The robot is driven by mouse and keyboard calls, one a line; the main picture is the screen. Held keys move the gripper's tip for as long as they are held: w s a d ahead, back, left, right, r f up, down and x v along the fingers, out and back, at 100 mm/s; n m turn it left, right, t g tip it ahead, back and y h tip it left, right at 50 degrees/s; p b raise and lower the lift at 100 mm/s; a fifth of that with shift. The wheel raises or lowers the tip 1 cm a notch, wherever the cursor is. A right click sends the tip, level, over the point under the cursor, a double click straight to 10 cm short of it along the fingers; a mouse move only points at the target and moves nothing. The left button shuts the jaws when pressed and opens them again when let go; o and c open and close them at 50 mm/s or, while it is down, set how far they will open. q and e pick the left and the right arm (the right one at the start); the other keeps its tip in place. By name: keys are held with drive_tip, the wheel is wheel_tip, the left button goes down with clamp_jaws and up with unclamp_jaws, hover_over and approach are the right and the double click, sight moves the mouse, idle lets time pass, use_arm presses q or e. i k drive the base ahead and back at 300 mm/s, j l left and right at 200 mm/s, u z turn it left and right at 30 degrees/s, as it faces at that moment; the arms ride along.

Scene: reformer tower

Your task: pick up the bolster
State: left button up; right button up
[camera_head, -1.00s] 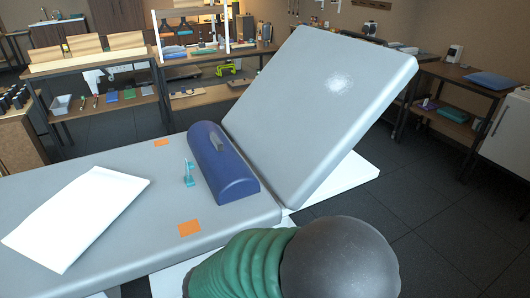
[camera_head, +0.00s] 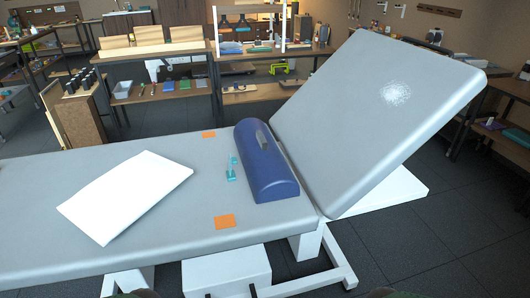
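The bolster (camera_head: 268,168) is a dark blue half-round cushion. It lies across the grey padded table (camera_head: 60,210), just left of the hinge where the raised backrest begins. Neither gripper shows in the head view. Nothing touches or holds the bolster from above.
A small teal item (camera_head: 231,170) stands left of the bolster. A white sheet (camera_head: 125,195) and orange patches (camera_head: 225,221) lie on the table. The backrest (camera_head: 385,110) slopes up to the right. Shelves (camera_head: 190,95) with tools stand behind. Dark floor is clear at right.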

sight(270, 178)
drive_tip(key=i+l+u, duration=0.1)
drive_tip(key=l, duration=0.25)
drive_tip(key=i+l+u, duration=0.1)
drive_tip(key=l, duration=0.3)
drive_tip(key=i+l+u, duration=0.1)
drive_tip(key=l, duration=0.3)
drive_tip(key=i+l+u, duration=0.1)
drive_tip(key=l, duration=0.3)
drive_tip(key=i, duration=0.1)
